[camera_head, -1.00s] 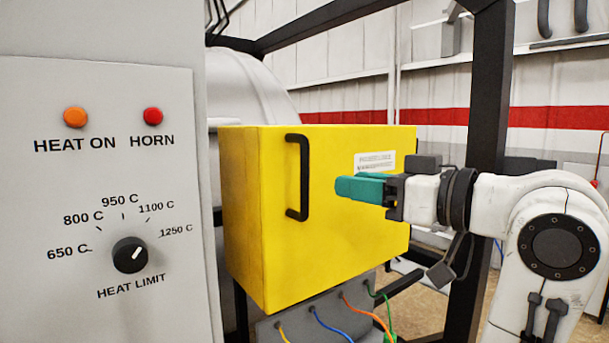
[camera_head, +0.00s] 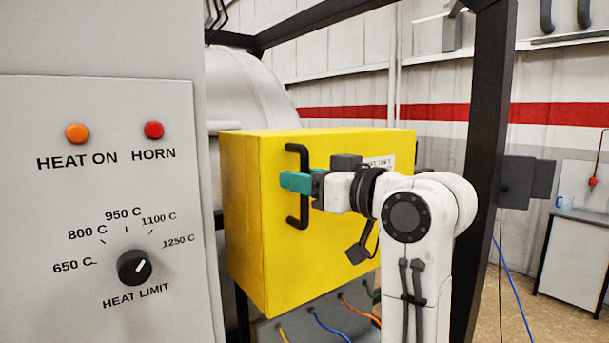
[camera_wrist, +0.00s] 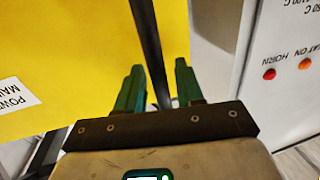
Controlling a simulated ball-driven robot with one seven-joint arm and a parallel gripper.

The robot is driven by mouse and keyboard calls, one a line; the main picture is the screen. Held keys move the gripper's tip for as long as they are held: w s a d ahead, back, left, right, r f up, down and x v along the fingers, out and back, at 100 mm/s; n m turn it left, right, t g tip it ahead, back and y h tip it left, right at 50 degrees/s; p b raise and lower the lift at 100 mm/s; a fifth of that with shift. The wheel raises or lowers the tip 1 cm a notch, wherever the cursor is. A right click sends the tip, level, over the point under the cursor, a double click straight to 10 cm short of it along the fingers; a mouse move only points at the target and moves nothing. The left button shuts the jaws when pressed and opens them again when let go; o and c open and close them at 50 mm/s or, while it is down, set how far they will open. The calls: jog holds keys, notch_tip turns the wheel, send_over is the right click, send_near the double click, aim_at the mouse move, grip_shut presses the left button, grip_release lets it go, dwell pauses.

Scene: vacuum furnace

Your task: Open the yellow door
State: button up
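The yellow door (camera_head: 345,245) is the front of a yellow box, and it looks shut. Its black vertical bar handle (camera_head: 303,215) is near the left edge of the front. My gripper (camera_head: 290,181) has teal fingers and is level with the handle's middle, overlapping it in the head view. In the wrist view my gripper (camera_wrist: 160,85) has its two fingers apart. The black handle (camera_wrist: 150,45) runs between them there, with a gap on either side. Whether a finger touches the handle cannot be told.
A grey control panel (camera_head: 185,235) with a heat limit knob (camera_head: 134,267) stands close on the left. A black frame post (camera_head: 490,150) rises to the right. Coloured cables (camera_head: 330,325) hang below the box. A side table (camera_head: 585,215) is at far right.

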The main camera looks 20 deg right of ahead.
jog(key=shift+c, duration=0.4)
grip_shut()
